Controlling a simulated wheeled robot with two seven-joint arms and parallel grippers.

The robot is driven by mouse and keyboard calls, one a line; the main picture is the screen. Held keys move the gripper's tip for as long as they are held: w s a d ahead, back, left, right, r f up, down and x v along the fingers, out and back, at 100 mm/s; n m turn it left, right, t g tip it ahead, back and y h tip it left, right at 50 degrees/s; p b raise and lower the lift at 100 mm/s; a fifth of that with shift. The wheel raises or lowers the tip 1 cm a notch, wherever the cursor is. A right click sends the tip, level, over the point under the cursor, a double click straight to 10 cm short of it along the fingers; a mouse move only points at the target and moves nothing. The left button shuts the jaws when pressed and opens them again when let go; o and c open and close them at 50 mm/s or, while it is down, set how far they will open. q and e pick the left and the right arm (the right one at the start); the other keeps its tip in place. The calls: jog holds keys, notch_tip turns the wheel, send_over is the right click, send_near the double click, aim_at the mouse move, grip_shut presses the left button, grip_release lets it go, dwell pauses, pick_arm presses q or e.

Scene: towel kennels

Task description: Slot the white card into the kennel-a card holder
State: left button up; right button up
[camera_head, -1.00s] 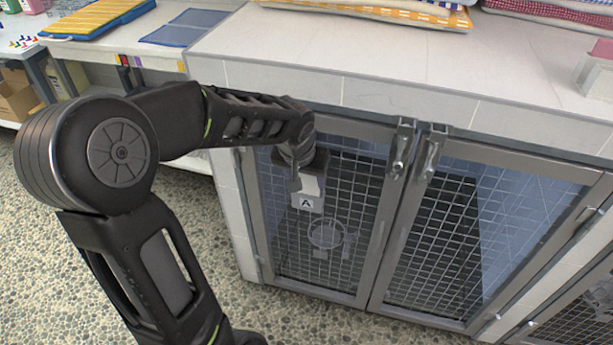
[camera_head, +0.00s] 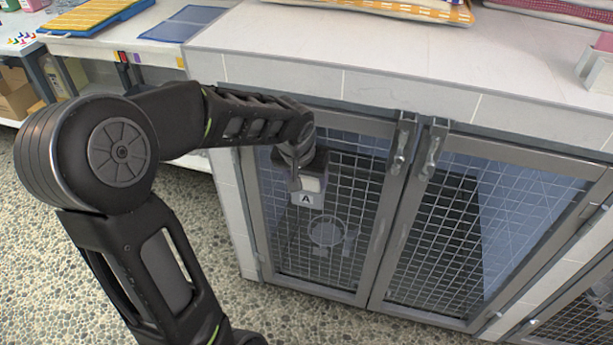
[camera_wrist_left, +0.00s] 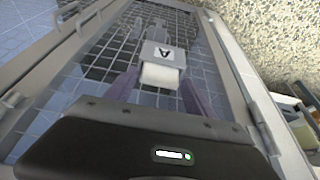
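The white card (camera_wrist_left: 160,75) sits at the kennel-a card holder (camera_wrist_left: 164,53), a pale plate marked "A" on the left mesh door. Its lower part is hidden by the holder. In the head view, the card (camera_head: 310,184) shows just above the "A" of the holder (camera_head: 306,199). My left gripper (camera_wrist_left: 158,86) is in front of the door, with its two fingers apart on either side of the card and a small gap visible. In the head view, the left gripper (camera_head: 305,176) is partly hidden by its own wrist. My right gripper is not in view.
The left mesh door (camera_head: 350,225) and right mesh door (camera_head: 455,240) are shut, with latches (camera_head: 402,150) between them. A tiled counter (camera_head: 400,70) overhangs the doors and carries folded towels (camera_head: 420,8). Pebbled floor (camera_head: 190,270) is open at the left.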

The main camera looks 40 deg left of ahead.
pick_arm(q)
jog(key=o, duration=0.3)
jog(key=a+p+v, duration=0.1)
jog(key=v, duration=0.6)
jog(key=shift+d+r, duration=0.4)
jog(key=shift+d, duration=0.15)
jog(key=shift+s, duration=0.2)
dwell(0.5)
